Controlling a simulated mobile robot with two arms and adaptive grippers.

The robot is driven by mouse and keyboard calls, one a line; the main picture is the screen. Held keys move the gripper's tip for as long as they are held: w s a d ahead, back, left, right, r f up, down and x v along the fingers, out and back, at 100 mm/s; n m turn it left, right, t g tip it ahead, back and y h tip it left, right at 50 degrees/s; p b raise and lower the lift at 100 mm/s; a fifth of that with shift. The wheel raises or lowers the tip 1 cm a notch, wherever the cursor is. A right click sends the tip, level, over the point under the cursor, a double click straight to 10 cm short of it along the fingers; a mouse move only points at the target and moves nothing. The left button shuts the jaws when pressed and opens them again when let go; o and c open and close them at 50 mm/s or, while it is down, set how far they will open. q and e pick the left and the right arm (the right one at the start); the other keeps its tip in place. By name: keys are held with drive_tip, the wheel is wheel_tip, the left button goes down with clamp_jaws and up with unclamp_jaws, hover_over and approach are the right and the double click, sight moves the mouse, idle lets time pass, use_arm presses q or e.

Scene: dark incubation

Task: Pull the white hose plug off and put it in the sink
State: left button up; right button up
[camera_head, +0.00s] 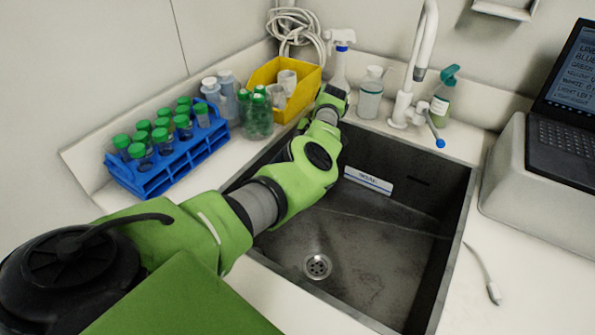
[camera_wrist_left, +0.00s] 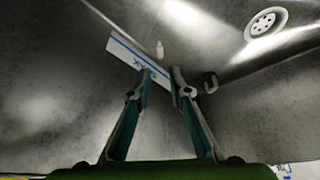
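A small white plug (camera_head: 493,292) lies on the counter right of the sink, at the end of a thin grey hose or cable. The dark sink (camera_head: 375,265) is empty around its drain (camera_head: 317,266). My left arm reaches across the sink's left side to its far rim, and its gripper is hidden in the head view. My right gripper is out of view.
A blue rack (camera_head: 168,160) of green-capped tubes and a yellow bin (camera_head: 262,75) stand left of the sink. Bottles and the faucet (camera_head: 400,105) line the back. A laptop (camera_head: 565,130) sits on a raised block at right. A white-and-blue sign (camera_head: 368,180) is on the sink's far wall.

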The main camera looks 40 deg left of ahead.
use_arm(q)
drive_tip(key=b+x, duration=0.2)
drive_tip(key=x, duration=0.9)
drive_tip(key=shift+a+f+b, duration=0.1)
drive_tip(key=shift+f+b, duration=0.15)
drive_tip(key=shift+b, duration=0.05)
drive_tip(key=shift+s, duration=0.1)
clamp_jaws()
